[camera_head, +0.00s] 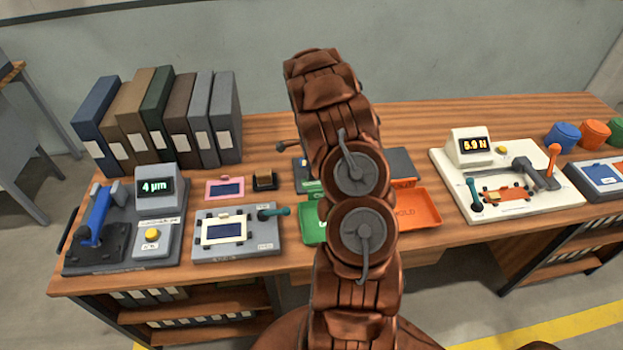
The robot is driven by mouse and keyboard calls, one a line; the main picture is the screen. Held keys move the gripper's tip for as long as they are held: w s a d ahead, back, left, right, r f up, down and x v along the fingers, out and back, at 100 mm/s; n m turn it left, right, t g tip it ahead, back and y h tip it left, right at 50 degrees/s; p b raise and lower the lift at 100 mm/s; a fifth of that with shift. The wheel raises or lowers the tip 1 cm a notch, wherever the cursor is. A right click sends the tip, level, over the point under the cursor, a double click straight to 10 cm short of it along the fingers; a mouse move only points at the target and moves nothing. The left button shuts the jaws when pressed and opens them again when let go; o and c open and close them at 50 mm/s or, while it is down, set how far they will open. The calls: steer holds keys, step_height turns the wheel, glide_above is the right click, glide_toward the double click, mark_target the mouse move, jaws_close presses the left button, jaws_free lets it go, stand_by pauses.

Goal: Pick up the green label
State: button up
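A small green piece (311,187) shows at the left edge of my arm, by a dark flat holder (302,168). It may be the green label, but my arm hides most of it. My brown arm stands upright across the middle of the view. A small dark part juts out to the left of the arm above the table; it may belong to my gripper (287,147). The rest of the gripper is hidden behind the arm, so its opening does not show.
A green tray (312,230) and an orange tray (418,208) flank my arm. A grey fixture (240,245), a gauge reading 4 µm (155,187) and binders (160,120) stand left. A white tester reading 5.9 N (470,147) and coloured cups (594,133) stand right.

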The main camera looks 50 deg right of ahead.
steer(key=shift+f, duration=0.8)
jaws_close()
steer(key=shift+r, duration=0.1)
